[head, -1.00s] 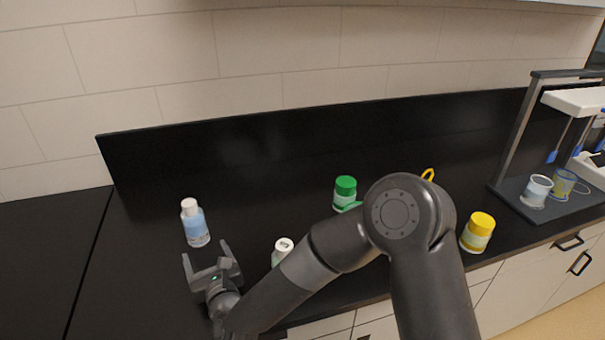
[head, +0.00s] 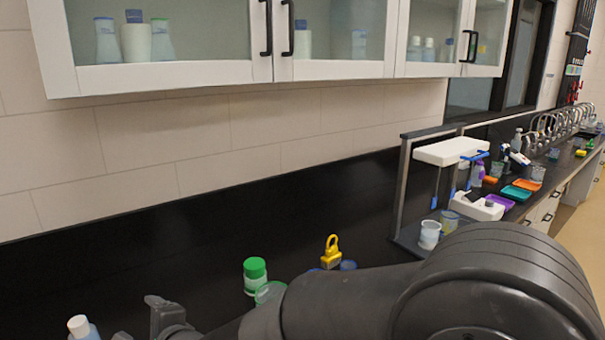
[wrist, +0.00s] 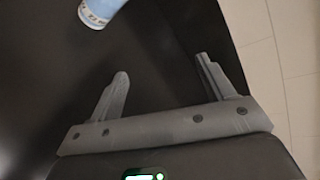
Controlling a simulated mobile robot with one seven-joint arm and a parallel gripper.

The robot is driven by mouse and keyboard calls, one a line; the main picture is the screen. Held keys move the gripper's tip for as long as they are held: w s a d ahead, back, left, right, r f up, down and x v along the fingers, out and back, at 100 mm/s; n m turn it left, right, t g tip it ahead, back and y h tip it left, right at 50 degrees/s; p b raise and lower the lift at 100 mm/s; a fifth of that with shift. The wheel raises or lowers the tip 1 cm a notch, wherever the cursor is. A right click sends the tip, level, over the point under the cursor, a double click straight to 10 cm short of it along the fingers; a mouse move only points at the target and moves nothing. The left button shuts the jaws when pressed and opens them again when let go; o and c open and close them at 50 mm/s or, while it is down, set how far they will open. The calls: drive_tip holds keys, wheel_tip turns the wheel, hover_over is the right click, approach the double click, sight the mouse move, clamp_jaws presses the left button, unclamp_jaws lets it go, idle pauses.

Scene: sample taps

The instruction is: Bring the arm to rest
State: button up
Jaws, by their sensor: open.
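My gripper (wrist: 160,85) is open and empty in the wrist view, its two fingers spread wide over the black counter. In the head view only part of my gripper (head: 150,322) shows at the bottom edge. A bottle with a white cap and blue label (head: 82,328) is cut off by the bottom edge, left of the gripper. A blue and white bottle also shows at the top of the wrist view (wrist: 100,10), apart from the fingers. My arm fills the lower right of the head view.
A stand with a white top (head: 450,150) and cups is further right. Glass-fronted cabinets (head: 170,75) hang above. The wall strip at left is clear.

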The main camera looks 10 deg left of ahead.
drive_tip(key=w+d+r+n+h, duration=0.2)
drive_tip(key=d+h, duration=0.1)
drive_tip(key=d, duration=0.7)
drive_tip(key=w+d+r+n+h, duration=0.1)
drive_tip(key=d+r+n+h, duration=0.15)
drive_tip(key=d, duration=0.75)
drive_tip(key=w+d+r+n+h, duration=0.1)
drive_tip(key=w+d+n+h, duration=0.15)
drive_tip(key=d, duration=0.75)
drive_tip(key=s+d+n+g+h, duration=0.1)
drive_tip(key=s+d+n+h, duration=0.1)
drive_tip(key=s+d, duration=0.4)
drive_tip(key=s+d+n+g+h, duration=0.1)
drive_tip(key=s+d, duration=0.6)
drive_tip(key=d, duration=0.9)
drive_tip(key=shift+s+f+n+h, duration=0.2)
drive_tip(key=shift+n+h, duration=0.2)
drive_tip(key=shift+h, duration=0.1)
drive_tip(key=shift+o, duration=0.5)
drive_tip(key=shift+w+a, duration=0.15)
